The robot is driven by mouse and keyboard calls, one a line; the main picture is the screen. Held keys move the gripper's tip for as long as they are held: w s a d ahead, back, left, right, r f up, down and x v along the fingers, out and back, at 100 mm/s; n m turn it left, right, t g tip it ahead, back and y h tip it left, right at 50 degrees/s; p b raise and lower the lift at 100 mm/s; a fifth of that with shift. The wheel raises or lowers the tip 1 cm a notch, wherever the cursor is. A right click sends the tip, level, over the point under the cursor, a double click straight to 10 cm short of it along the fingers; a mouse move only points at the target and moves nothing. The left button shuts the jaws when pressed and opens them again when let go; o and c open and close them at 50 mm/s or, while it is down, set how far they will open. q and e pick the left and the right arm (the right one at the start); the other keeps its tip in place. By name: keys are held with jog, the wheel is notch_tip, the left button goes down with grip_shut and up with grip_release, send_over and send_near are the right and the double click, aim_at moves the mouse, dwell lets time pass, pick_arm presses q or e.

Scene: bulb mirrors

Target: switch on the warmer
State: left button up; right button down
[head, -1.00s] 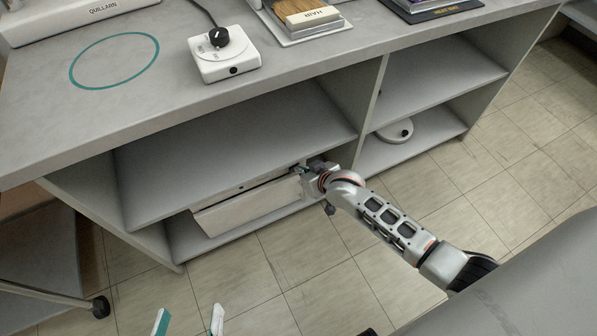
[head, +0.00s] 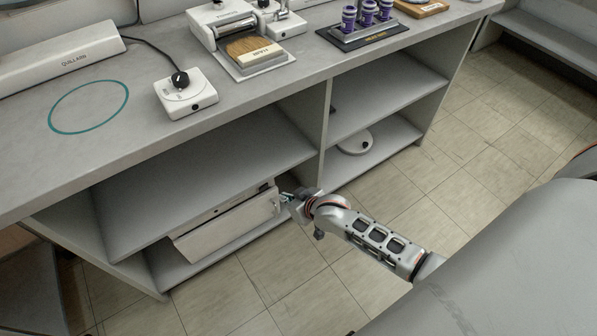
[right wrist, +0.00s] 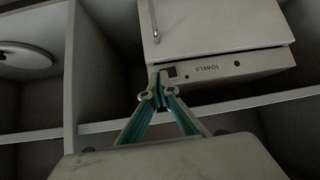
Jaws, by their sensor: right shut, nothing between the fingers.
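The warmer (head: 222,228) is a white box on the lower shelf of the left bay. In the right wrist view it shows a white door (right wrist: 215,25) and a strip lettered TOWELS, with a small dark switch (right wrist: 169,72) at the strip's left end. I cannot tell whether the switch is on. My right gripper (head: 286,197) is at the warmer's right end. In the right wrist view its teal fingertips (right wrist: 158,92) are together and empty, just below the switch in the picture; I cannot tell if they touch the warmer. My left gripper is out of view.
The shelf board (head: 200,180) lies close above the warmer, and an upright divider (head: 324,130) stands to its right. A round white object (head: 355,143) lies in the right bay. A white control box with a black knob (head: 186,92) is on the counter. The floor in front is clear.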

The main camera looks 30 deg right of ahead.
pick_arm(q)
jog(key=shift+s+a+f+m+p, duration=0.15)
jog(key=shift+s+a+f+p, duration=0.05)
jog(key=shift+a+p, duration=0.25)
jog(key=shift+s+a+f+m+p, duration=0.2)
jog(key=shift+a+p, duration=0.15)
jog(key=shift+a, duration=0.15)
pick_arm(e)
jog(key=v, duration=0.5)
jog(key=shift+d, duration=0.1)
